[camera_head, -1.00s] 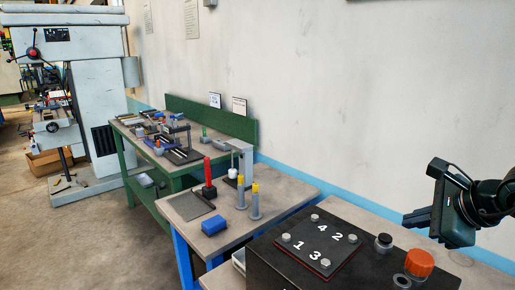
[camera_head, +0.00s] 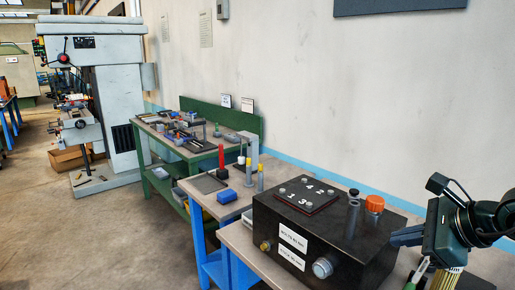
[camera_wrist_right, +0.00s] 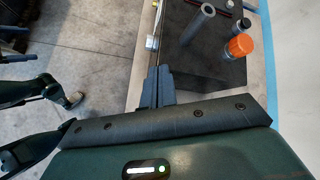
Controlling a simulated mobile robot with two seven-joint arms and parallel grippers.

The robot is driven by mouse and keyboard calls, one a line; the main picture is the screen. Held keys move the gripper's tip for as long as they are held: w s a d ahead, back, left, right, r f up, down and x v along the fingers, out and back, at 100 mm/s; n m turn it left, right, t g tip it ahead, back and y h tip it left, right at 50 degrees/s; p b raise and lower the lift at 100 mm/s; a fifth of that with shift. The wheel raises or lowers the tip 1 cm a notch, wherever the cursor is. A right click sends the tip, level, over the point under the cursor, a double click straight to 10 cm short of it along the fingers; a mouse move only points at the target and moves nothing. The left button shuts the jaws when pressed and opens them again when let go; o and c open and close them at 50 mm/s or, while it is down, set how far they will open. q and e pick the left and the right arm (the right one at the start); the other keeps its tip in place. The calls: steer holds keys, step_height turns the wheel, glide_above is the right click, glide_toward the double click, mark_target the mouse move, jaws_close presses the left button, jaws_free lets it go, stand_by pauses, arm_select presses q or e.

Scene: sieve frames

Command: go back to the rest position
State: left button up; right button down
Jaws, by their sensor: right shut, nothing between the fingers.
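My right gripper (camera_head: 400,236) is at the right of the head view, just right of the black box (camera_head: 330,235). Its fingers are shut together with nothing between them. In the right wrist view its closed fingers (camera_wrist_right: 158,86) point up the picture, over the edge of the box's table. They look clear of the box, though the exact gap is hard to judge. My left gripper does not show in the head view. Dark parts of my own body show at the left of the right wrist view.
The black box carries a numbered plate (camera_head: 306,194), a grey cylinder (camera_head: 352,215) and an orange-capped piece (camera_head: 374,203). Open floor (camera_head: 110,235) is at left.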

steer(key=s+a+f+m+y, duration=0.2)
steer(key=a+m+y, duration=0.3)
steer(key=a, duration=0.2)
steer(key=s+a+f+m+y, duration=0.2)
steer(key=a+f+m+y, duration=0.15)
steer(key=a+y, duration=0.3)
step_height(320, 180, down, 9)
steer(key=d+m+t+h, duration=0.2)
steer(key=m+t+h, duration=0.65)
steer(key=m, duration=1.55)
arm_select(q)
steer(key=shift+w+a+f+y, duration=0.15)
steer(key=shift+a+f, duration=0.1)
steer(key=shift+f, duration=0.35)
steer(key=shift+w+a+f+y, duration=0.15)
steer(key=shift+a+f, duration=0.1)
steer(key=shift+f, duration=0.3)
arm_select(e)
steer(key=s+f+m+g+h, duration=0.2)
steer(key=s+f+m, duration=0.4)
steer(key=f, duration=0.3)
steer(key=s+a+f+m+g+h, duration=0.1)
steer(key=s+f+m+g+h, duration=0.2)
steer(key=s+f+m, duration=0.3)
step_height(320, 180, down, 4)
steer(key=shift+s+a+r+m+g, duration=0.25)
steer(key=shift+s+m+g, duration=0.15)
steer(key=shift+m, duration=0.45)
